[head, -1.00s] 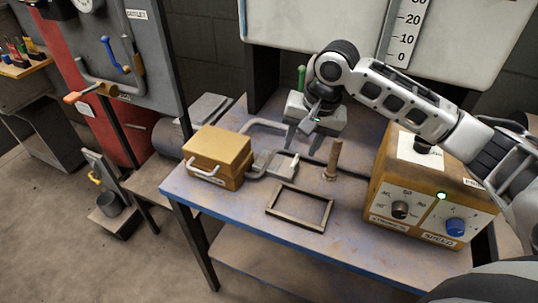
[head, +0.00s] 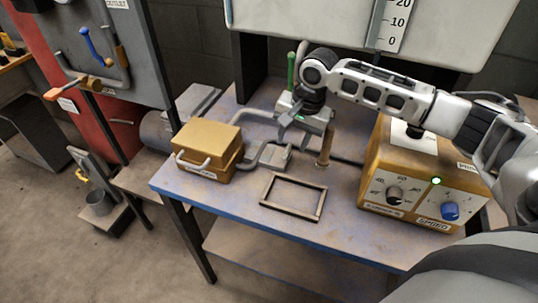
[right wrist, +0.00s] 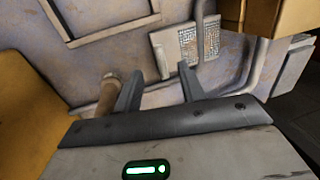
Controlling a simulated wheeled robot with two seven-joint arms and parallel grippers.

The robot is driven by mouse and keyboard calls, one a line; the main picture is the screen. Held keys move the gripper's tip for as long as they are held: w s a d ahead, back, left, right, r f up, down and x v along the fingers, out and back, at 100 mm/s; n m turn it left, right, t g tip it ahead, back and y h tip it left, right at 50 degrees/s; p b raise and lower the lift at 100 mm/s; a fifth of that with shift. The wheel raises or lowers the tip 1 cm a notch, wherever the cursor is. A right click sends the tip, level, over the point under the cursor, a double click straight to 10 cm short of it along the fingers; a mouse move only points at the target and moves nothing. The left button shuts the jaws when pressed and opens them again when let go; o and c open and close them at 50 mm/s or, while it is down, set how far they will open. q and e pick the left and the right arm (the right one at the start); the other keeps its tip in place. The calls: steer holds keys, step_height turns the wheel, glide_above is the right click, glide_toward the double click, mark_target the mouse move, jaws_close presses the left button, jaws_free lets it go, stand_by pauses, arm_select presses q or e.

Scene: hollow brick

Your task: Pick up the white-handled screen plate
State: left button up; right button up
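The screen plate (head: 272,157) lies flat on the blue-edged table, between the yellow box and the wooden peg. In the right wrist view its mesh panel (right wrist: 200,42) shows just beyond my fingers, with a pale bar, apparently its handle (right wrist: 198,15), running over it. My right gripper (head: 303,143) is above the table beside the plate. In the right wrist view its two fingers (right wrist: 160,88) are apart with nothing between them; the plate is ahead of the tips. My left gripper is not in view.
The upright wooden peg (head: 325,150) stands close to my right fingers. An empty rectangular frame (head: 289,211) lies in front. The yellow box (head: 208,150) is at left, the dial control box (head: 425,190) at right. Pipes run behind the plate.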

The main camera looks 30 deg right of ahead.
mark_target(289, 150)
steer(key=f, duration=0.4)
steer(key=shift+w+a+f, duration=0.3)
steer(key=shift+w+f, duration=0.05)
jaws_close()
